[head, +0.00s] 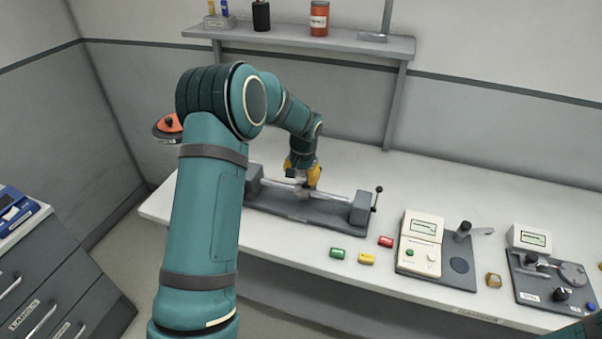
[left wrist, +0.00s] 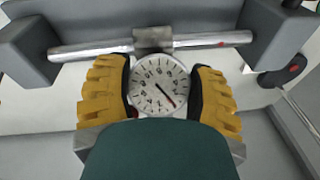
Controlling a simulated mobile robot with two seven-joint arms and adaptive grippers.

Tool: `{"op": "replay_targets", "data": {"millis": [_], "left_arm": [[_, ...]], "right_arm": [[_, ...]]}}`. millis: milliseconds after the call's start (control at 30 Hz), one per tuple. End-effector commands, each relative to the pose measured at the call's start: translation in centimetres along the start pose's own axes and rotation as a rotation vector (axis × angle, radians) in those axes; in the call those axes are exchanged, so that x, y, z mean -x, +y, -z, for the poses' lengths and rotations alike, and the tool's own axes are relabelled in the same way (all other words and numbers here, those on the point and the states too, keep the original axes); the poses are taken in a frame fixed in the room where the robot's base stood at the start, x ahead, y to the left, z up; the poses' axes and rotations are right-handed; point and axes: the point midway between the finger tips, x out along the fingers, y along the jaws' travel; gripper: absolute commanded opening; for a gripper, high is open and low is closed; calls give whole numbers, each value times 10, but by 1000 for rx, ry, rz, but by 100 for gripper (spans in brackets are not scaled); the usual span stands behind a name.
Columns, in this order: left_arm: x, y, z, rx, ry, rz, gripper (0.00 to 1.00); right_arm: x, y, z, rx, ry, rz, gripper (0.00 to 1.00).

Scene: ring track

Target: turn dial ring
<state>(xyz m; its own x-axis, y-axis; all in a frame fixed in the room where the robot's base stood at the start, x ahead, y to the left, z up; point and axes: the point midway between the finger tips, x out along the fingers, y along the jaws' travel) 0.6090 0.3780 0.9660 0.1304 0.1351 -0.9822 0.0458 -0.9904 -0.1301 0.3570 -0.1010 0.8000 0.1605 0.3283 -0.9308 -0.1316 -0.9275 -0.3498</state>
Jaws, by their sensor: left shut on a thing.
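The dial (left wrist: 158,84) has a white face with black markings and a red needle pointing to the lower right in the left wrist view. It hangs from a grey clamp block (left wrist: 153,38) on a silver rod (left wrist: 95,48). My left gripper (left wrist: 160,95) has its yellow fingers on both sides of the dial and is shut on its ring, which is mostly hidden by the fingers. In the head view my left gripper (head: 303,174) is at the rod fixture, and the dial face cannot be seen. My right gripper is not in view.
The rod's grey base (head: 300,212) stands on the white bench (head: 350,165). Green (head: 337,253), yellow (head: 366,258) and red (head: 386,241) pieces lie in front. A cream instrument (head: 420,240) stands to the right. A shelf (head: 300,38) hangs above the back of the bench.

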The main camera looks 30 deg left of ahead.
Motion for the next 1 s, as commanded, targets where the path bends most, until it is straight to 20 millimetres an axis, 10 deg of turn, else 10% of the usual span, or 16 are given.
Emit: {"op": "replay_targets", "data": {"millis": [667, 700, 767, 1000], "left_arm": [[2, 0, 2, 67, 6, -32, 23], [2, 0, 2, 66, 6, -32, 71], [2, 0, 2, 66, 6, -32, 92], [1, 0, 1, 66, 3, -32, 92]], "right_arm": [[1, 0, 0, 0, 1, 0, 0], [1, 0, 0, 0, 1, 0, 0], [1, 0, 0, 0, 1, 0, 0], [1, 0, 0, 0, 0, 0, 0]]}}
